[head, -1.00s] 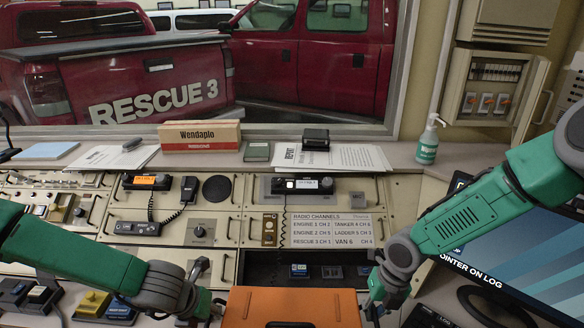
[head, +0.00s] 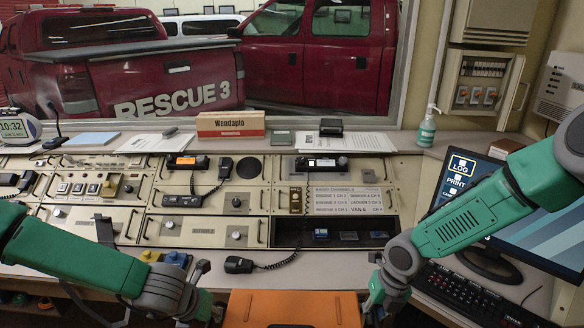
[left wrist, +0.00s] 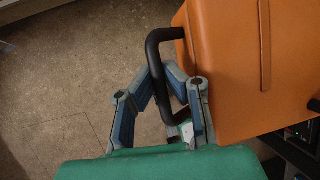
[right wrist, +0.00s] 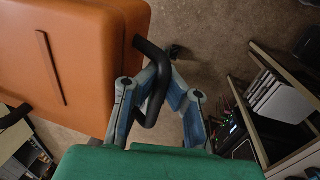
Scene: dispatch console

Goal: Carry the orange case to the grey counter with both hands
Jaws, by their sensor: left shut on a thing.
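The orange case (head: 292,309) is at the bottom centre of the head view, between my two grippers. Its left black handle (left wrist: 156,62) shows in the left wrist view, and its right black handle (right wrist: 152,108) in the right wrist view. My left gripper (head: 208,308) is shut on the left handle. My right gripper (head: 372,296) has its fingers closed around the right handle. Both wrist views show floor below the case, so it hangs clear. I cannot pick out a grey counter for certain.
A console (head: 130,224) with radios and switches stands ahead, under a ledge (head: 385,141) and a window. A corded handset (head: 238,265) lies on its front edge. A monitor (head: 540,225) and keyboard (head: 470,297) are at the right. Bare floor (left wrist: 75,75) lies beside the case.

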